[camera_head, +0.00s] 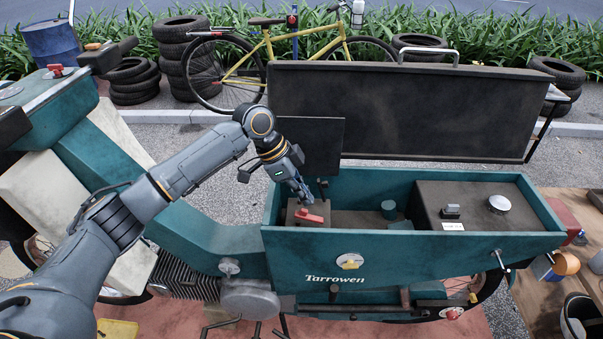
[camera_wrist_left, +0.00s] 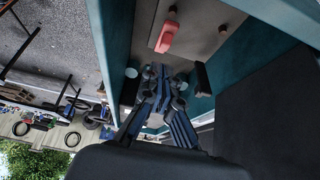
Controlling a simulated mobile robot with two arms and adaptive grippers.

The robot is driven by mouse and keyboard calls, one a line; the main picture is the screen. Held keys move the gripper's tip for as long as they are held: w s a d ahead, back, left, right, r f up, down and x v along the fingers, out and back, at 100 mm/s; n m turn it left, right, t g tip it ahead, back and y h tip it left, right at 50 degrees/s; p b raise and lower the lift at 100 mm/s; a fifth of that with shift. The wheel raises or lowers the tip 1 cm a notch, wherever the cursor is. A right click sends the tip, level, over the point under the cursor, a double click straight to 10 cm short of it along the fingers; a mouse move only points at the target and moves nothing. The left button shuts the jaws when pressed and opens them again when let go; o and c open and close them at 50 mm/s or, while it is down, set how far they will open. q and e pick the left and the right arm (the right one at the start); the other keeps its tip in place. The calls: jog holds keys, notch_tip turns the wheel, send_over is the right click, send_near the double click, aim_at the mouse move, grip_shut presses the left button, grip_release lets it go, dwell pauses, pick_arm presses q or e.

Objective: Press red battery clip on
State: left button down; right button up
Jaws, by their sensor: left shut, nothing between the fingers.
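The red battery clip (camera_head: 308,217) sits on top of a brown block, the battery (camera_head: 297,206), at the left end of the teal cart box (camera_head: 400,246). In the left wrist view the red clip (camera_wrist_left: 168,38) lies on the grey-brown battery top, ahead of the fingertips. My left gripper (camera_head: 304,196) is shut and empty, pointing down just above and behind the clip. In the left wrist view its closed fingers (camera_wrist_left: 158,75) show a gap to the clip. I cannot tell whether the clip is fully seated. My right gripper is in neither view.
The open black lid (camera_head: 400,110) stands behind the box, with a smaller dark panel (camera_head: 310,145) beside my left wrist. The box walls surround the battery closely. A brown housing with a silver cap (camera_head: 499,204) fills the box's right end. A wooden bench (camera_head: 545,290) stands at right.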

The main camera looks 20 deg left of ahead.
pick_arm(q)
jog(key=shift+s+a+f, duration=0.15)
jog(key=shift+a+f, duration=0.25)
jog(key=shift+f, duration=0.45)
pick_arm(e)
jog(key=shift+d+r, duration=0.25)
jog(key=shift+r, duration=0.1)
pick_arm(q)
jog(key=shift+d, duration=0.1)
